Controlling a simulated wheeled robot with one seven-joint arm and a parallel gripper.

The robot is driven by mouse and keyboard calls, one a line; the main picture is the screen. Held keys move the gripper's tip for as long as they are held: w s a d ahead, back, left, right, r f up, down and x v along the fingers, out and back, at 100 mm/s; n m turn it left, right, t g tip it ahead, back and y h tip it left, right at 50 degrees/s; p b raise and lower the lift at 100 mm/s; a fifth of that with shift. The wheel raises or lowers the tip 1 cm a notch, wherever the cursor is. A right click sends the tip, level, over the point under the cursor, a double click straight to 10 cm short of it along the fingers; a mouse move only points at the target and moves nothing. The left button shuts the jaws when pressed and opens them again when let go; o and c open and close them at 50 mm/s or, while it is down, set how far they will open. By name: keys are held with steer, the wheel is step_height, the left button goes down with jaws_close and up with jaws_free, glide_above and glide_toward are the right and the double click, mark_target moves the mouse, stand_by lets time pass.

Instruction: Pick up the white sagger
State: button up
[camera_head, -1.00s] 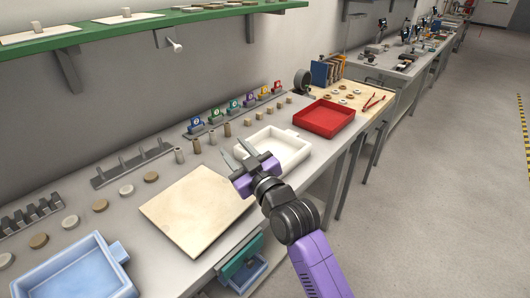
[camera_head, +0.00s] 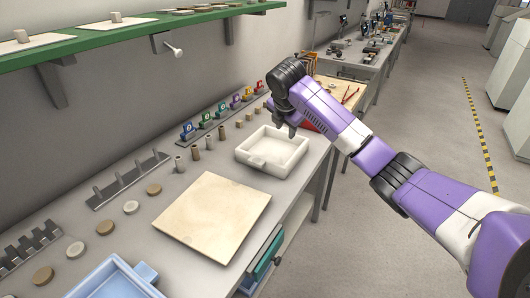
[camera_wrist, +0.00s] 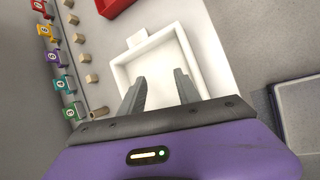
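The white sagger (camera_head: 258,163) is a shallow square tray with a lug on its near side. It lies flat on the grey bench. In the wrist view the white sagger (camera_wrist: 137,39) lies below the fingers, with another lug at its far side. My gripper (camera_head: 285,129) points down over the sagger's far right part. In the wrist view my gripper (camera_wrist: 159,79) has its two fingers apart with nothing between them. The fingers overlap the sagger's inside in that view; I cannot tell their exact height above it.
A beige board (camera_head: 213,215) lies nearer on the bench. A blue tray (camera_head: 117,281) is at the near end. A red tray (camera_wrist: 113,6) sits beyond the sagger. Small cylinders and coloured numbered holders (camera_head: 205,121) line the wall side. A green shelf (camera_head: 110,38) hangs above.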

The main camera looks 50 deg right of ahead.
mark_target(297, 151)
steer(key=s, duration=0.1)
steer(key=s+f+n+g, duration=0.1)
steer(key=s, duration=0.1)
steer(key=s+a+f+n+g, duration=0.1)
steer(key=shift+s+a+f+y, duration=0.1)
steer(key=shift+s+y, duration=0.3)
steer(key=shift+f+n+g, duration=0.3)
steer(key=shift+f, duration=0.25)
steer(key=x, duration=0.6)
steer(key=shift+w+d+f+p, duration=0.25)
steer(key=shift+w+d+p, duration=0.05)
steer(key=shift+w+d, duration=0.05)
jaws_close()
steer(key=shift+r, duration=0.15)
